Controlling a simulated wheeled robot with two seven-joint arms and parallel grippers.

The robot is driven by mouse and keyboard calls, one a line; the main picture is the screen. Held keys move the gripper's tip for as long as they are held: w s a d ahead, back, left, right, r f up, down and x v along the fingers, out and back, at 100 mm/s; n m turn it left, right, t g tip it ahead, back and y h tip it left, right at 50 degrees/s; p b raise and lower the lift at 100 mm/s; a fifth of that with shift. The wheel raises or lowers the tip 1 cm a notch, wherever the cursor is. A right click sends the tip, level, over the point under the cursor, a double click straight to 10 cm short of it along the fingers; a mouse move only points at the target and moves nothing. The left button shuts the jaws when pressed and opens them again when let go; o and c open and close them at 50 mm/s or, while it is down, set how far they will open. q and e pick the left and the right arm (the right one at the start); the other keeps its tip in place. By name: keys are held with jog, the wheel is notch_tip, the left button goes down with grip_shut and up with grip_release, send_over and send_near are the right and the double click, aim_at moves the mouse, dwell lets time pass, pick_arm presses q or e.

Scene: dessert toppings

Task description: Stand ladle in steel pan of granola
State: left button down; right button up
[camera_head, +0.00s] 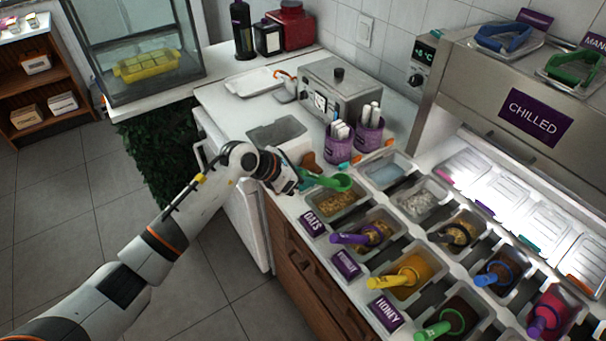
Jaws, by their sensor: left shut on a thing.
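My left gripper (303,181) is shut on a green ladle (338,182), whose round bowl points right. The ladle is held over the far edge of a steel pan (317,207) with brown, grainy contents (338,201), which look like oats or granola. I cannot tell whether the bowl touches the contents. A purple tag reading OATS (313,222) lies at this pan's near left corner. Another pan with brown, grainy contents (380,231) holds a purple ladle (349,238). My right gripper is not in view.
Other pans hold ladles, including a yellow one (395,278) and a blue one (492,278). Purple cups (338,149) and a steel appliance (340,88) stand behind the gripper. A chilled cabinet (500,85) rises at right. The floor at left is open.

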pick_arm(q)
jog(key=shift+f+b, duration=2.1)
jog(key=shift+f, duration=0.9)
jog(key=shift+r, duration=0.15)
jog(key=shift+f+b, duration=0.7)
jog(key=shift+f, duration=0.25)
jog(key=shift+f+b, duration=0.45)
jog(key=shift+b, duration=0.2)
jog(key=c, duration=0.7)
grip_release()
